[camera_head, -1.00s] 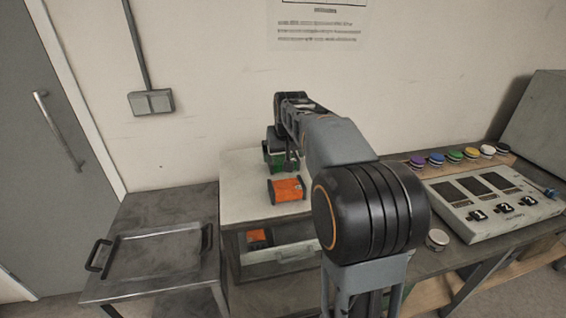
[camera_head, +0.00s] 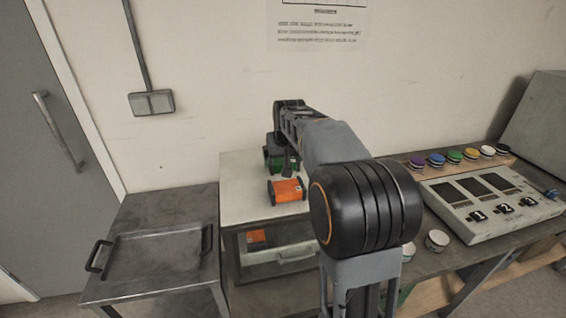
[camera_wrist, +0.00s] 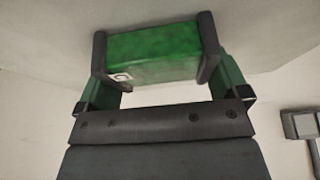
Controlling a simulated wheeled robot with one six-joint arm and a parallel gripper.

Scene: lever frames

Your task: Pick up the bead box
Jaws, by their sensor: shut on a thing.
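A green box (camera_wrist: 153,54) fills the space between the dark fingertips of my gripper (camera_wrist: 155,60) in the wrist view. The gripper is shut on it. A small pale mark shows at the box's lower left corner. In the head view my gripper and the green box (camera_head: 279,163) are at the back of the pale-topped table (camera_head: 240,200), partly hidden by my arm. I cannot tell whether the box touches the tabletop. An orange box (camera_head: 287,190) with black ends stands apart in front of it. No readable label shows which is the bead box.
A drawer (camera_head: 283,257) below the tabletop shows something orange (camera_head: 257,236). A handled tray (camera_head: 160,262) lies on the left table. On the right bench are a control panel (camera_head: 490,205), several coloured round buttons and white cups (camera_head: 437,241). The wall stands close behind.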

